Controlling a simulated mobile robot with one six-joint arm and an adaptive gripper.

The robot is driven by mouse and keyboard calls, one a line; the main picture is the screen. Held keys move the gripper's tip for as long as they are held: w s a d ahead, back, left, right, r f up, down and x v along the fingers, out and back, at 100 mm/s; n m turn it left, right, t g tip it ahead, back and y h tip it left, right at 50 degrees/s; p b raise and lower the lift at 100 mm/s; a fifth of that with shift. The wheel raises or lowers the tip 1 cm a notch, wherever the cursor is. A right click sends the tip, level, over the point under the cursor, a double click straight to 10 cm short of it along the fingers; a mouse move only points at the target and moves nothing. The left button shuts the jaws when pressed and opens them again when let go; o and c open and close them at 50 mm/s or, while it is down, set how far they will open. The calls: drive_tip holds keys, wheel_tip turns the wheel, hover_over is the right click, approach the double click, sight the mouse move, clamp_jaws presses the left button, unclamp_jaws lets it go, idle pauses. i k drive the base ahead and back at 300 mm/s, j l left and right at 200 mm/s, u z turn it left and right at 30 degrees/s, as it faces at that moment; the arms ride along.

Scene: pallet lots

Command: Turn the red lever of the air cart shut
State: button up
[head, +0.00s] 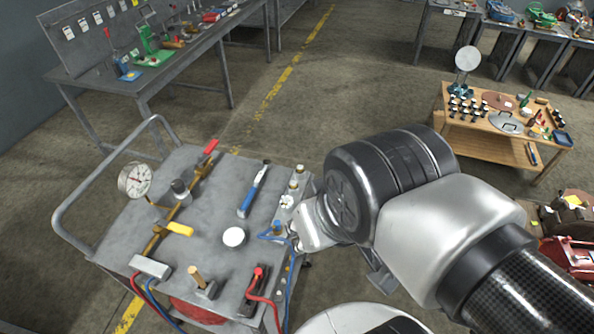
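The grey air cart (205,240) stands at the left of the head view. A brass pipe (171,214) runs diagonally across its top. The red lever (211,146) is at the pipe's far end and points away, roughly in line with the pipe. A yellow lever (180,229) sits nearer on the same pipe and lies across it. A round pressure gauge (134,179) stands at the pipe's left. My arm reaches in from the lower right, and its silver end part (313,224) is over the cart's right edge. My fingertips cannot be made out, nor whether they hold anything.
A blue-handled tool (254,190), a white round knob (234,237) and hoses are on the cart. The cart's tube handle (75,202) curves at its left. A workbench (155,70) stands behind, and a wooden table (500,122) at the right. Open floor lies between.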

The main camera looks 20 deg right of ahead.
sight(214, 143)
drive_tip(key=i+l, duration=0.1)
drive_tip(key=l, duration=0.15)
drive_tip(key=i+l, duration=0.7)
drive_tip(key=i, duration=0.25)
